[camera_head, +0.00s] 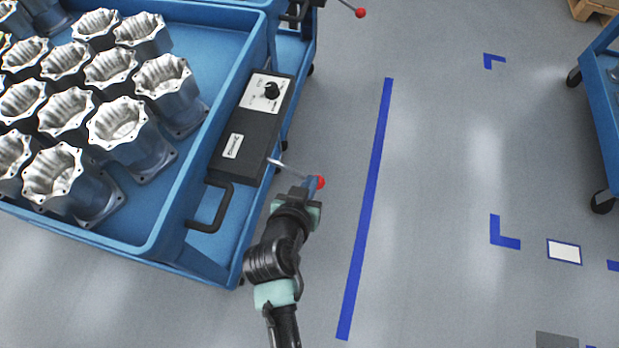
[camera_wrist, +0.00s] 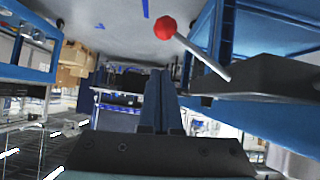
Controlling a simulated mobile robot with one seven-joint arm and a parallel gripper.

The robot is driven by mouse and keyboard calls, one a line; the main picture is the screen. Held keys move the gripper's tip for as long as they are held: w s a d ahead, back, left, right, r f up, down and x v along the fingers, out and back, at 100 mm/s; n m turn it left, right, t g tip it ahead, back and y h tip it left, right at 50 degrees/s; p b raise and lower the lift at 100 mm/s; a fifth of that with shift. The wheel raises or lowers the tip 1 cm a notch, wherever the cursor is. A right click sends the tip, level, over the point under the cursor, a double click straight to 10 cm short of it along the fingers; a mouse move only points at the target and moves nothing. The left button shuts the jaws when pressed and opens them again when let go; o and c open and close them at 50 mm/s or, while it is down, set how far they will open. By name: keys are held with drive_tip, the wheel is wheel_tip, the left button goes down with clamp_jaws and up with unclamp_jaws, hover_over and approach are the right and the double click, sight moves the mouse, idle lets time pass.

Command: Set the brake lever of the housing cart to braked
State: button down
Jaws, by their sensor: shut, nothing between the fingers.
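The blue housing cart (camera_head: 228,85) stands at the left in the head view, loaded with several machined housings. A black box (camera_head: 232,150) with a dial sits along its right side. The brake lever (camera_head: 284,167) is a thin metal rod sticking out from the box to the right, ending in a red knob (camera_head: 320,182). In the wrist view the red knob (camera_wrist: 165,28) and rod (camera_wrist: 203,57) show above the fingertips. My gripper (camera_head: 311,184) is shut and empty, close beside the knob; its fingers (camera_wrist: 159,73) show together. Whether they touch the lever I cannot tell.
A black handle (camera_head: 212,215) juts from the cart's near end. Another cart with a red-knobbed lever (camera_head: 360,13) stands at the top. A blue cart (camera_head: 603,90) is at the right edge. Floor with blue tape (camera_head: 367,200) between them is clear.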

drive_tip(key=v, duration=0.7)
drive_tip(key=shift+s, duration=0.25)
drive_tip(key=shift+d+r, duration=0.15)
drive_tip(key=shift+r+p, duration=0.1)
drive_tip(key=shift+p, duration=0.2)
drive_tip(key=w+r+t+y+p, duration=0.1)
drive_tip(key=w+r+t+p, duration=0.2)
drive_tip(key=r, duration=0.9)
drive_tip(key=w+r+t+p, duration=0.15)
drive_tip(key=w+r, duration=0.35)
drive_tip(key=r, duration=0.7)
drive_tip(key=w+r+t+y+p, duration=0.1)
drive_tip(key=w+r+t, duration=0.25)
drive_tip(key=r, duration=0.75)
drive_tip(key=s+r+n+t+y+p, duration=0.1)
drive_tip(key=s+r+t, duration=0.3)
drive_tip(key=r, duration=1.4)
drive_tip(key=s+r+n+t+y+p, duration=0.1)
drive_tip(key=s+r+t+p, duration=0.3)
drive_tip(key=r, duration=1.4)
drive_tip(key=shift+s+r+n+t, duration=0.2)
drive_tip(key=shift+s+n+t, duration=0.4)
drive_tip(key=shift+s, duration=0.35)
